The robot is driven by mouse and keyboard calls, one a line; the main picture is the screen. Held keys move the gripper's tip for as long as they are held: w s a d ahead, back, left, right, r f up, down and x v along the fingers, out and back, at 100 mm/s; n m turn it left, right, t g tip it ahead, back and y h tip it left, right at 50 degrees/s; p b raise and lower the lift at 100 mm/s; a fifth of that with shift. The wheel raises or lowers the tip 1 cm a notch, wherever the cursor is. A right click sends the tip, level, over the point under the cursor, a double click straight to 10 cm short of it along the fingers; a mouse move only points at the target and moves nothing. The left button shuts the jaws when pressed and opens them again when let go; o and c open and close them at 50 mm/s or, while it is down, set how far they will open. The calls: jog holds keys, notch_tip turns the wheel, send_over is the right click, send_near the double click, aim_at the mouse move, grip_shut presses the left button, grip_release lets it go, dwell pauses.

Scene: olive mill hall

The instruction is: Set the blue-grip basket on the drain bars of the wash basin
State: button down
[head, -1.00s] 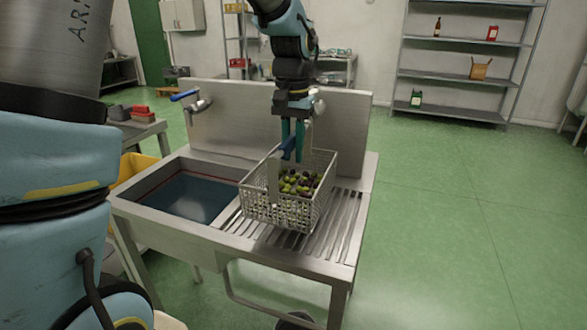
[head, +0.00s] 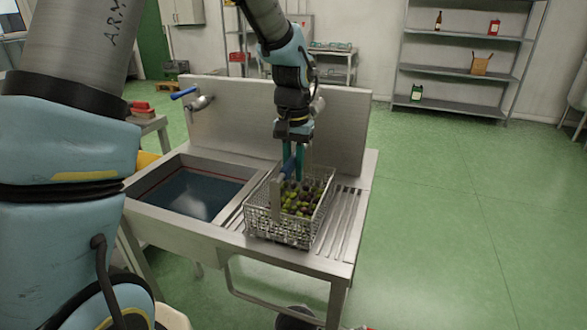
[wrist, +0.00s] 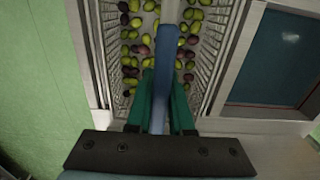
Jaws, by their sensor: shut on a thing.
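The wire basket (head: 256,222) holds green and dark olives and has a blue grip (head: 288,168) across its top. It is upright at the drain bars (head: 345,222), on the right part of the steel wash basin (head: 230,170). Its base looks at or very near the bars; I cannot tell whether it fully bears on them. My gripper (head: 294,165) is shut on the blue grip from above. In the wrist view my gripper's fingers (wrist: 160,105) clasp the blue grip (wrist: 164,60), with olives below.
The water-filled sink (head: 195,194) lies left of the basket. A steel splashback (head: 340,120) with a blue-handled tap (head: 195,98) stands behind. Some drain bars are bare right of the basket. Open green floor (head: 460,200) lies to the right.

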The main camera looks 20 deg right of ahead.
jog(key=c, duration=0.8)
grip_release()
jog(key=shift+f, duration=0.1)
notch_tip(320, 180, up, 12)
jog(key=shift+r+b, duration=0.2)
jog(key=shift+b, duration=0.3)
jog(key=w+a+f+n, duration=0.1)
jog(key=a+f+n, duration=0.15)
jog(key=a, duration=0.55)
jog(key=w+a+f+n, duration=0.1)
jog(key=a+f, duration=0.3)
jog(key=a, duration=0.4)
jog(key=s+a+f+n, duration=0.2)
jog(key=s+a, duration=0.1)
jog(key=a, duration=0.4)
jog(key=s+a+f+n+t, duration=0.1)
jog(key=s+a+f+n, duration=0.1)
jog(key=a, duration=0.5)
jog(key=shift+s+a+f+t, duration=0.3)
jog(key=shift+s+a+f, duration=0.05)
jog(key=shift+s+f, duration=0.25)
